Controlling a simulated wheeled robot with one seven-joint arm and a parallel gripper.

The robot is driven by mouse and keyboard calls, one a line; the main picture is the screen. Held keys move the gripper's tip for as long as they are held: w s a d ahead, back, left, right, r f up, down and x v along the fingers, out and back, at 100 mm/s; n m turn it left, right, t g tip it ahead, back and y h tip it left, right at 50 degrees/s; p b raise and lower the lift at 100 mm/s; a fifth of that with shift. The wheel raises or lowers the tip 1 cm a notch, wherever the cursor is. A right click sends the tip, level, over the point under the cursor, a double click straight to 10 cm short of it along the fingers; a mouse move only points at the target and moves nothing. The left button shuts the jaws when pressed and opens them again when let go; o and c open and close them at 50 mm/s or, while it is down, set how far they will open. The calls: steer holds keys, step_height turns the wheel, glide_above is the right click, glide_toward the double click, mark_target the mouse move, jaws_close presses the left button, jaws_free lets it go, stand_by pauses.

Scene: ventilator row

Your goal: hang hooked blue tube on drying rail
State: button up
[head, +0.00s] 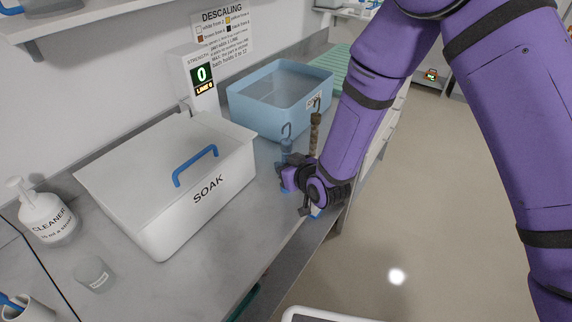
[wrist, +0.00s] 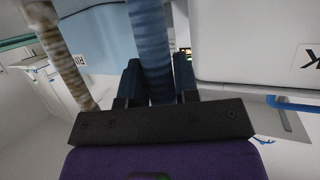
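The hooked blue tube (head: 286,147) stands upright on the counter, its hook uppermost. My gripper (head: 288,176) is low beside the counter's front edge, at this tube. In the wrist view, the ribbed blue tube (wrist: 150,45) lies between the two dark fingers (wrist: 157,84). The fingers flank it closely, but firm contact on both sides is not clear. The tube's lower part is hidden by my gripper in the head view. A drying rail cannot be made out.
A brown hooked tube (head: 314,132) stands just right of the blue one and shows in the wrist view (wrist: 62,50). A light blue bin (head: 262,108) is behind them. A white SOAK box (head: 225,185) with a lid stands left. Open floor (head: 430,200) lies right.

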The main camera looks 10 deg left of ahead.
steer(key=o, duration=0.4)
steer(key=shift+r, duration=0.1)
steer(key=v, duration=1.2)
steer(key=shift+w+r, duration=0.1)
steer(key=shift+r, duration=0.05)
steer(key=w+d+r+m+h, duration=0.2)
steer(key=d+r+h, duration=0.1)
steer(key=d+r, duration=0.6)
steer(key=w+d+r+m+h, duration=0.1)
steer(key=d+r+m+h, duration=0.15)
steer(key=d+r, duration=0.7)
steer(key=s+d+r+m+g+h, duration=0.2)
steer(key=s+d+r, duration=0.3)
steer(key=s+d, duration=0.3)
steer(key=s+d+r+m+g+h, duration=0.2)
steer(key=s+d+r, duration=0.4)
steer(key=s, duration=0.5)
steer(key=shift+s+d, duration=0.15)
steer(key=shift+d, duration=0.7)
steer(key=shift+s+d+m, duration=0.15)
steer(key=shift+s+m, duration=0.1)
steer(key=shift+s, duration=0.2)
steer(key=c, duration=0.3)
